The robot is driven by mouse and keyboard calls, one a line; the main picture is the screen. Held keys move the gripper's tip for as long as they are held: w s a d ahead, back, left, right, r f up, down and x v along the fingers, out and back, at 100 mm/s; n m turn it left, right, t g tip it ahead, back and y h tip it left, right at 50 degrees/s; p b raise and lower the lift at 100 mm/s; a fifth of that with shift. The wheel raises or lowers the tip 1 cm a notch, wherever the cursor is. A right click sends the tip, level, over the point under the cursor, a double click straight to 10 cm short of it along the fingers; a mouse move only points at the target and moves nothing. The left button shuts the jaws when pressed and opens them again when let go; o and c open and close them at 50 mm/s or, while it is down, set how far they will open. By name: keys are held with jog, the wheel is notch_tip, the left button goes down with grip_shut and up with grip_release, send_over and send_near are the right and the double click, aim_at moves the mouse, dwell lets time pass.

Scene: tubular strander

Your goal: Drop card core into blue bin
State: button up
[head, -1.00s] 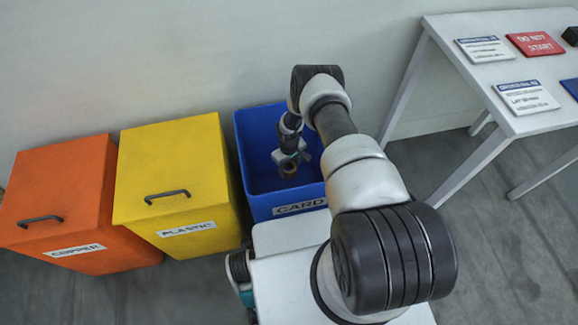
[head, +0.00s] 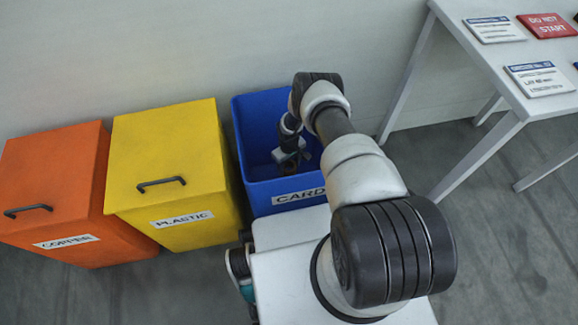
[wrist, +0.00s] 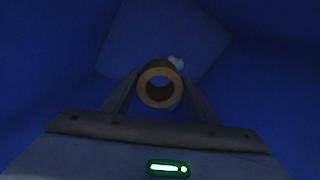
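The blue bin (head: 283,198), labelled CARD, is open at the top and stands right of the yellow bin. My gripper (head: 288,160) points down inside its opening. In the wrist view, the card core (wrist: 160,84) is a short brown tube seen end-on between the two fingers of my gripper (wrist: 160,92). The fingers lie against its sides, so it looks held. The blue walls and floor of the bin fill the wrist view around it. In the head view the core is small and dark, partly hidden by the gripper.
The yellow PLASTIC bin (head: 170,155) and orange COPPER bin (head: 55,185) have closed lids with handles. A white table (head: 485,70) with signs stands at the right.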

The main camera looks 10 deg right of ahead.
jog(key=o, duration=0.4)
jog(key=shift+c, duration=0.2)
notch_tip(320, 180, up, 17)
jog(key=p, duration=0.5)
jog(key=shift+r+p, duration=0.2)
jog(key=shift+p, duration=0.1)
notch_tip(320, 180, up, 30)
jog(key=p, duration=1.7)
jog(key=shift+r, duration=0.1)
